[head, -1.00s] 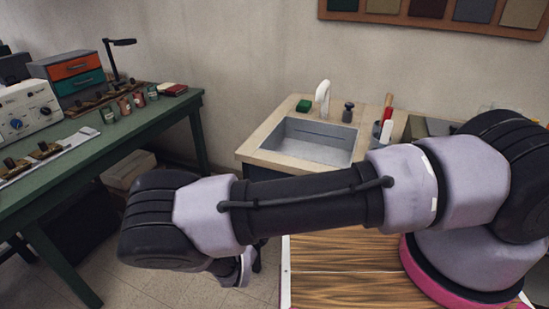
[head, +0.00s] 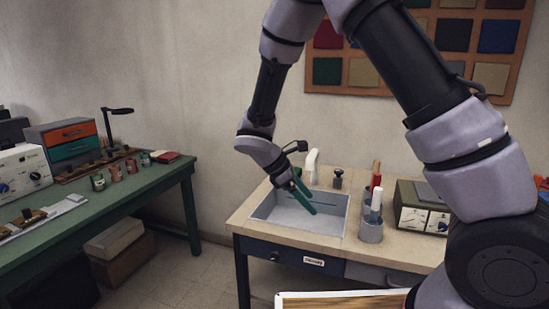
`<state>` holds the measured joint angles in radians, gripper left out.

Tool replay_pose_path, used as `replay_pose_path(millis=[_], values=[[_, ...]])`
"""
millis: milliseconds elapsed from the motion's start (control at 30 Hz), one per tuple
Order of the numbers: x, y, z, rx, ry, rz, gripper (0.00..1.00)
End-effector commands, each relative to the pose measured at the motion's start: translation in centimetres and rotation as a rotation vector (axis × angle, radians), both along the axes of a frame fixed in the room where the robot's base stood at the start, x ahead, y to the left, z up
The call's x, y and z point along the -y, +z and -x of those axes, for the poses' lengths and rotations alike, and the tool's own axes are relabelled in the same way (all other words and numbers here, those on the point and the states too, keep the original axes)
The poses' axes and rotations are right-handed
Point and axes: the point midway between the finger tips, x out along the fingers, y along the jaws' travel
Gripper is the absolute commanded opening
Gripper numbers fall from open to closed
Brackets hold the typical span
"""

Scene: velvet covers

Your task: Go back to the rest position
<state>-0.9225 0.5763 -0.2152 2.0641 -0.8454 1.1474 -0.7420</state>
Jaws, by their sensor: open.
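A green bench (head: 150,185) with equipment stands left. Floor between is clear.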

Motion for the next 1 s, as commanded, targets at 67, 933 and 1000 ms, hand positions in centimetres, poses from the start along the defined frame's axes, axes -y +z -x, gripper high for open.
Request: replay_pose_path(millis=[67, 933, 1000], values=[[1.8, 3.1, 0.1, 0.055, -0.15, -0.11, 0.79], [15.2, 26.8, 11.2, 0.72, -1.572, -1.114, 0.79], [15.5, 27.5, 12.0, 0.758, -1.631, -1.166, 0.79]])
